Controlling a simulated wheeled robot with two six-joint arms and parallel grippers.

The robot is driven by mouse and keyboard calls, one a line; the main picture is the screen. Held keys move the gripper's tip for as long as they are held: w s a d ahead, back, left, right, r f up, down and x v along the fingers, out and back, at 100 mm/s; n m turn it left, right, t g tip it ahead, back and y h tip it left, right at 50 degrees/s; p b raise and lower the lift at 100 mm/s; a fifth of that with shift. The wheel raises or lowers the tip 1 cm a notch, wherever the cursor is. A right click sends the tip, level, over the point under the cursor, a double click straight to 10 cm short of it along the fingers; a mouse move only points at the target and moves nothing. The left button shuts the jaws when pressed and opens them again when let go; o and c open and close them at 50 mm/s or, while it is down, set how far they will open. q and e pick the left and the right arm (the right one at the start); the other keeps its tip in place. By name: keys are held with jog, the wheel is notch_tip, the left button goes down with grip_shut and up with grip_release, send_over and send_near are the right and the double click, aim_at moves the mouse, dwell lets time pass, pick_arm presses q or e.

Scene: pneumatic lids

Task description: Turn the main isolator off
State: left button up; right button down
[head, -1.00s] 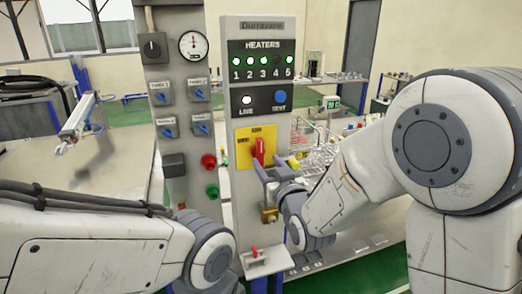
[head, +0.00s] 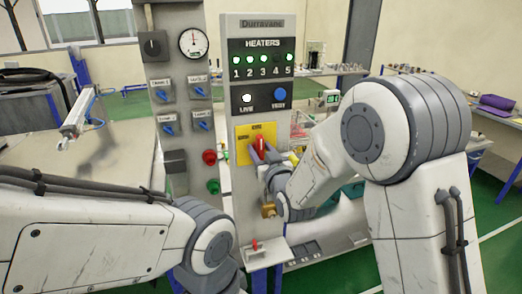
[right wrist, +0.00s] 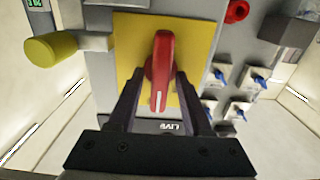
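The main isolator is a red rotary handle (head: 260,143) on a yellow plate (head: 242,154), low on the grey heater panel (head: 228,120). The handle points up and down in the head view. In the right wrist view the red handle (right wrist: 160,65) stands upright on the yellow plate (right wrist: 200,40), with its white mark at the lower end. My right gripper (right wrist: 159,82) has one finger on each side of the handle, with narrow gaps showing. In the head view the right gripper (head: 262,158) is at the handle, partly hidden by its wrist. My left gripper is out of view.
The white LIVE lamp (head: 247,98) is lit beside a blue TEST button (head: 280,95). Most HEATERS lamps (head: 263,60) glow green; the fourth looks dark. A red switch (head: 255,245) sits on a small ledge. A second panel (head: 176,110) stands left.

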jog(key=shift+f+n+b, duration=0.2)
jog(key=shift+n+b, duration=0.4)
jog(key=shift+b, duration=0.3)
jog(key=n+b, duration=0.7)
jog(key=b, duration=0.1)
jog(key=shift+s+a+f+n, duration=0.15)
jog(key=shift+a+n, duration=0.1)
jog(key=shift+n, duration=0.15)
jog(key=n+b, duration=0.3)
jog(key=n, duration=0.1)
jog(key=shift+a+f+n, duration=0.1)
jog(key=shift+n, duration=0.2)
jog(key=shift+n+b, duration=1.3)
jog(key=shift+n, duration=0.9)
jog(key=c, duration=0.7)
grip_release()
jog(key=b+v, duration=0.2)
jog(key=v, duration=0.8)
jog(key=shift+s, duration=0.2)
